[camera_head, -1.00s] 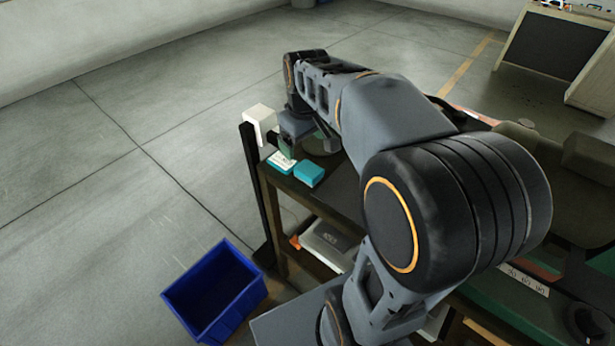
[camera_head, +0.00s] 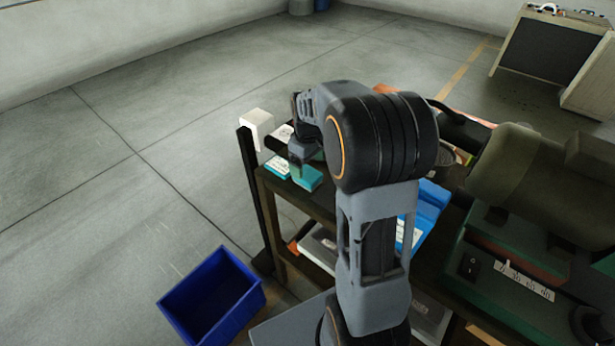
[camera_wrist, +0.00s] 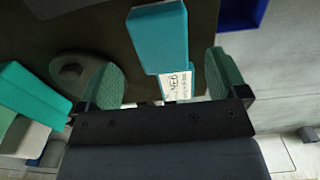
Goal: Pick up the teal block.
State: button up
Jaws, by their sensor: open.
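The teal block (camera_head: 307,180) lies near the left end of the dark bench top in the head view, partly covered by my gripper. In the wrist view the teal block (camera_wrist: 158,38) is at the top centre, ahead of the gap between my fingers. My gripper (camera_head: 297,170) is low over the bench, at the block's far side. In the wrist view my gripper (camera_wrist: 163,72) shows two green-padded fingers apart. A white-labelled item with teal edges (camera_wrist: 176,84) shows between them, beside the block. I cannot tell whether a finger touches anything.
A green-teal block (camera_wrist: 30,95) sits at the wrist view's left, beside a round grey thing (camera_wrist: 72,70). A blue bin (camera_head: 212,297) stands on the floor. A white box (camera_head: 257,128) tops a dark post at the bench corner. A green machine (camera_head: 530,190) fills the right.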

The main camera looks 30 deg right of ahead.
aim_at(308, 173)
jog(key=shift+a+f+p, duration=0.1)
jog(key=shift+f+p, duration=0.45)
jog(key=shift+f, duration=2.05)
jog(key=c, duration=1)
jog(key=shift+r, duration=0.1)
